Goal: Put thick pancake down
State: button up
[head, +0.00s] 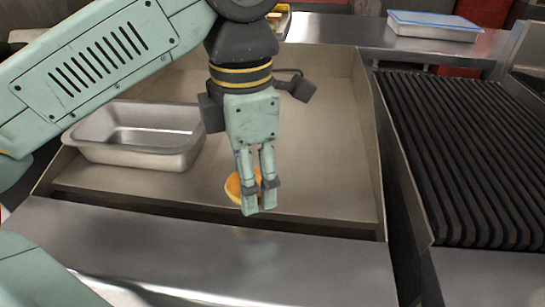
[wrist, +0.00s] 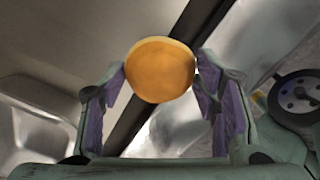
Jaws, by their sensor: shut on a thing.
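The thick pancake (head: 233,188) is a small round orange-brown disc with a paler edge. In the head view my gripper (head: 260,208) points down with its fingers close together, and they partly hide the pancake. The wrist view shows the pancake's round golden face (wrist: 160,70) between the tips of my gripper's purple-padded fingers (wrist: 163,80). My gripper is shut on the pancake, over the front part of a shallow metal tray-like surface (head: 330,150). I cannot tell how high the pancake is above that surface.
An empty metal pan (head: 140,155) stands at the left. A ribbed black grill (head: 465,160) lies to the right behind a raised metal edge. A steel counter (head: 230,255) runs along the front. A blue-lidded container (head: 435,22) stands at the back right. The surface right of my gripper is clear.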

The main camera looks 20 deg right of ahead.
jog(key=w+d, duration=0.1)
jog(key=w, duration=0.1)
jog(key=w+d+p, duration=0.1)
jog(key=w+d, duration=0.3)
jog(key=shift+w+d+f, duration=0.15)
jog(key=shift+w+f, duration=0.05)
jog(key=shift+f, duration=0.15)
jog(key=f, duration=0.2)
jog(key=p, duration=0.1)
jog(key=shift+w+d+f, duration=0.25)
jog(key=shift+w+f, duration=0.1)
jog(key=shift+f, duration=0.5)
jog(key=shift+f, duration=0.2)
jog(key=o, duration=1.2)
jog(key=shift+r, duration=0.1)
notch_tip(320, 180, up, 12)
jog(key=shift+r, duration=0.15)
